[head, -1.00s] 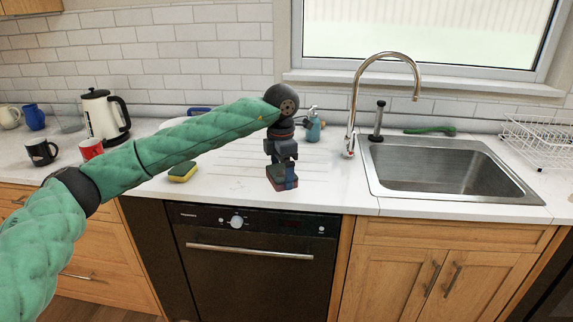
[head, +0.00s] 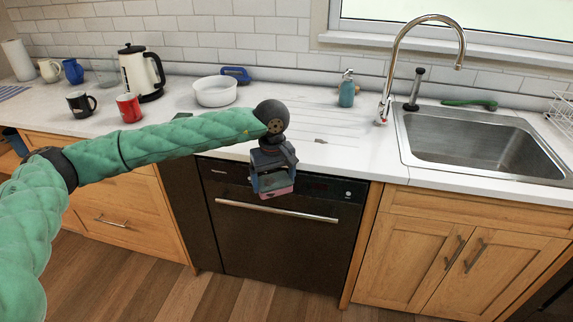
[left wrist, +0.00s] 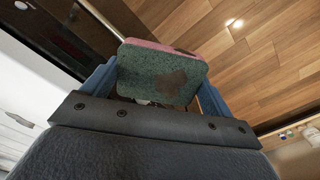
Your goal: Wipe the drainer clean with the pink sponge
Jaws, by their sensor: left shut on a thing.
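My left gripper (head: 274,184) is shut on the pink sponge (head: 278,192), in front of the counter edge and before the dishwasher. In the left wrist view the sponge's green scouring face (left wrist: 165,75) sits between the blue fingers, with a brown stain on it and a pink strip along one edge. The drainer (head: 335,127) is the grooved part of the white counter left of the sink. My arm and gripper hide part of the counter there. My right gripper is not in view.
The sink (head: 480,140) with its tap (head: 392,70) lies right of the drainer. A soap bottle (head: 347,88) stands behind it. A white bowl (head: 215,92), blue item (head: 235,74), kettle (head: 140,73), red mug (head: 129,108) and black mug (head: 81,104) stand to the left.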

